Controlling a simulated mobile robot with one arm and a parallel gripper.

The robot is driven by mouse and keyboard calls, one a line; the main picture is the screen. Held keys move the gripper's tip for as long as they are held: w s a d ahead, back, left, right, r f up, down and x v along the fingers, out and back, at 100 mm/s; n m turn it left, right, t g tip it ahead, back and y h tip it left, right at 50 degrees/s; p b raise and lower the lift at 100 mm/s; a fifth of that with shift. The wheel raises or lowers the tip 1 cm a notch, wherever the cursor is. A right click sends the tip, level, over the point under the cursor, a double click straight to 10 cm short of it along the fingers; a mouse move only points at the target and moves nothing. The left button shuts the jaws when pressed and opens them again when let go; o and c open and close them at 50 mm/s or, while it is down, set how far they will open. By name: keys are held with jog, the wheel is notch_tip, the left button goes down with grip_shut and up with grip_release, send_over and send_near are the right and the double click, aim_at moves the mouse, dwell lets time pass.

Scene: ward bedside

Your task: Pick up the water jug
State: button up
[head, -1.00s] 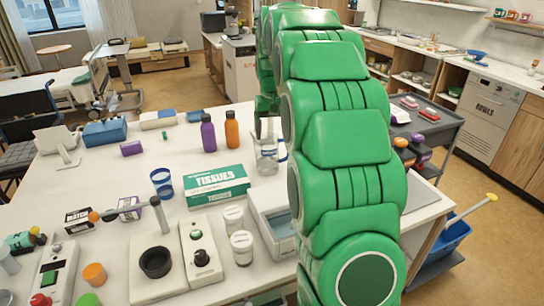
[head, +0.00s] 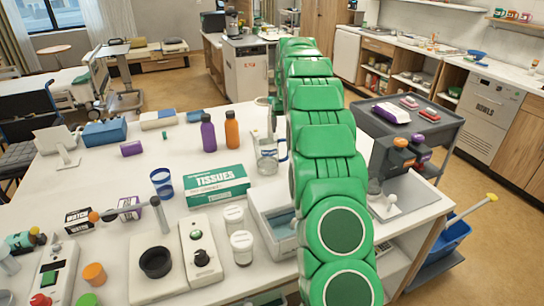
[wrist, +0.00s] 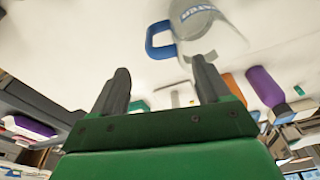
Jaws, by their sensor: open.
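The water jug (head: 267,158) is clear, with a blue handle. It stands upright on the white table, right of the tissue box and close beside my green arm. In the wrist view the jug (wrist: 208,32) shows at the top with its blue handle (wrist: 158,42) and part of a WATER label. My gripper (wrist: 163,84) is open, with its two dark fingers apart and nothing between them. The jug lies beyond the fingertips, apart from them. In the head view my arm hides most of the gripper.
A green tissue box (head: 216,185), a purple bottle (head: 208,134) and an orange bottle (head: 231,130) stand left of the jug. A grey trolley (head: 438,132) stands to the right.

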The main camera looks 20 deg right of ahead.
aim_at(285, 139)
jog(key=shift+w+d+f, duration=0.1)
jog(key=shift+w+f, duration=0.05)
jog(key=shift+f, duration=1.05)
jog(key=shift+w+d+f, duration=0.1)
jog(key=shift+w+f, duration=0.05)
jog(key=shift+f, duration=1.1)
jog(key=shift+w+f, duration=0.15)
jog(key=shift+f, duration=1.05)
jog(key=c, duration=1.4)
jog(key=shift+o, duration=0.2)
